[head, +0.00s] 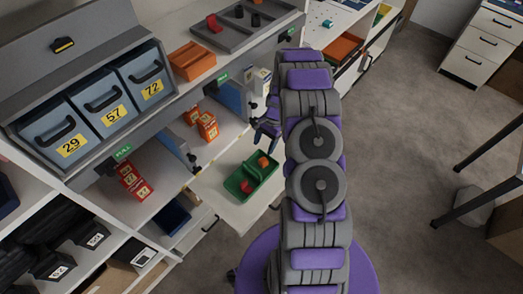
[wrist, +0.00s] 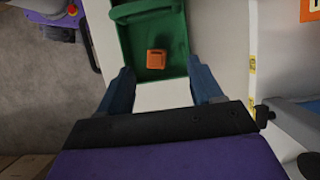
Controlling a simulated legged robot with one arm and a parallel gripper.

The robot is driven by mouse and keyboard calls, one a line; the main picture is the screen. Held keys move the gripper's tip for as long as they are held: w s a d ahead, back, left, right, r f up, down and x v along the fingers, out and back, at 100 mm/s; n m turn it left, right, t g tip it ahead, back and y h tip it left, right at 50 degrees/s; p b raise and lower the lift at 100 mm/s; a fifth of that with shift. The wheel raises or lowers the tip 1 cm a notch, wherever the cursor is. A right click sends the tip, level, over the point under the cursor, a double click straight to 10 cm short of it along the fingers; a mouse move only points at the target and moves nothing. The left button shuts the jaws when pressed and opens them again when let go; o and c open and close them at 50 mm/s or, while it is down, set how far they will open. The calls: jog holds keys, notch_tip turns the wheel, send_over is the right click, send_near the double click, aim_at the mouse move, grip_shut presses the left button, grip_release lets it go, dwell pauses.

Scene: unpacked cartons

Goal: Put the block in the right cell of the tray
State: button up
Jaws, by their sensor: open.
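The green tray (head: 235,184) lies on a pale pulled-out board, with a raised handle or divider across its middle. An orange block (head: 263,162) sits in its far right cell, and a red item (head: 246,187) sits in its near left cell. In the wrist view the tray (wrist: 182,62) is at the top, with the orange block (wrist: 156,59) inside near the tray's close end. The red item is not visible there. My gripper (wrist: 160,77) is open and empty, its fingers apart just short of the tray. In the head view my gripper (head: 266,130) is beside the shelf, beyond the tray.
Orange cartons (head: 207,126) stand on the shelf, and red cartons (head: 134,183) stand further left. Grey numbered bins (head: 104,101) and a grey tray (head: 232,33) are above. A table leg (head: 480,195) is at right. Open floor (head: 410,130) lies between.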

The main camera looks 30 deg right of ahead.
jog(key=s+a+r+n+h, duration=0.1)
jog(key=s+a+r+n, duration=0.15)
jog(key=r, duration=0.55)
jog(key=s+a+r+n, duration=0.2)
jog(key=s+a+r, duration=0.15)
jog(key=r, duration=0.35)
jog(key=s+a+r+n+h, duration=0.1)
jog(key=s+a+r+n, duration=0.15)
jog(key=r, duration=0.55)
jog(key=s+a+r+n, duration=0.2)
jog(key=s+r, duration=0.1)
jog(key=s, duration=0.5)
jog(key=s+a+r+n+h, duration=0.1)
jog(key=s+a+r+n, duration=0.1)
jog(key=s, duration=0.6)
jog(key=s+a+r+n+h, duration=0.1)
jog(key=s+a+r+n, duration=0.2)
jog(key=s+r, duration=0.3)
jog(key=shift+s+a+r, duration=0.15)
jog(key=shift+s+a, duration=0.1)
jog(key=shift+s, duration=1.15)
jog(key=shift+a, duration=0.25)
